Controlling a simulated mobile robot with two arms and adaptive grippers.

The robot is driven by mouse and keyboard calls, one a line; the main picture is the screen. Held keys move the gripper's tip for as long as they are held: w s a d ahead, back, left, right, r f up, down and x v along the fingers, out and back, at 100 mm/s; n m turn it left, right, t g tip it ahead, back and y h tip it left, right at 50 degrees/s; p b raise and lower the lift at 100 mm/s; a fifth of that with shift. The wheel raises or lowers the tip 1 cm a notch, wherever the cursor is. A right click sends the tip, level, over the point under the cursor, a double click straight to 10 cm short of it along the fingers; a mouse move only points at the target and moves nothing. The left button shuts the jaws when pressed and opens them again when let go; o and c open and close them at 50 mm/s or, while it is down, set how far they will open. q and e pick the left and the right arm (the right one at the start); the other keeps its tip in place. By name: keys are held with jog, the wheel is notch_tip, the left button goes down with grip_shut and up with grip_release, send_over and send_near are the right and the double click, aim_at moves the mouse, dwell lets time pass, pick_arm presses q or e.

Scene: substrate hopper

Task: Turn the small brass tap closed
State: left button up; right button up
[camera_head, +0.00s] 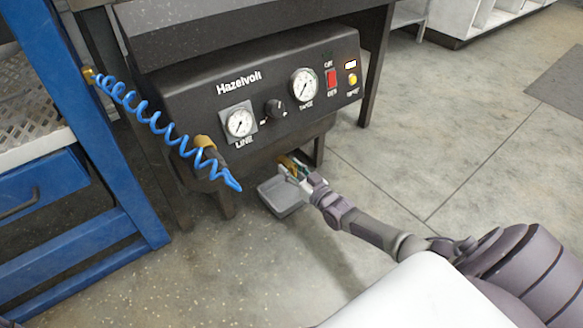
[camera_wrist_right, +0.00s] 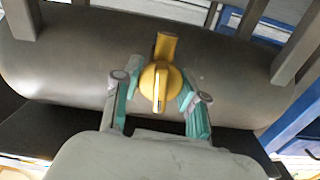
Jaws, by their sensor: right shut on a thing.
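The small brass tap (camera_wrist_right: 164,47) sticks out of the underside of a dark rounded tank in the right wrist view. Its lever (camera_wrist_right: 159,90) points toward the camera, between the fingers. In the head view only a bit of brass (camera_head: 287,160) shows below the black panel, partly hidden by my gripper. My right gripper (camera_head: 296,168), with teal finger pads, is at the tap; it also shows in the right wrist view (camera_wrist_right: 158,88), one finger on each side. It is shut on the tap. My left gripper is not in view.
The black Hazelvolt panel (camera_head: 207,102) with gauges, a knob and a red switch stands just above the gripper. A coiled blue hose (camera_head: 150,118) hangs at its left. A blue frame (camera_head: 115,150) stands further left. The floor (camera_head: 440,130) at right is clear.

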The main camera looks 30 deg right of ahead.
jog(key=shift+m, duration=0.7)
jog(key=o, duration=1.2)
jog(key=shift+c, duration=0.2)
jog(key=s+d, duration=0.1)
jog(key=s, duration=1.1)
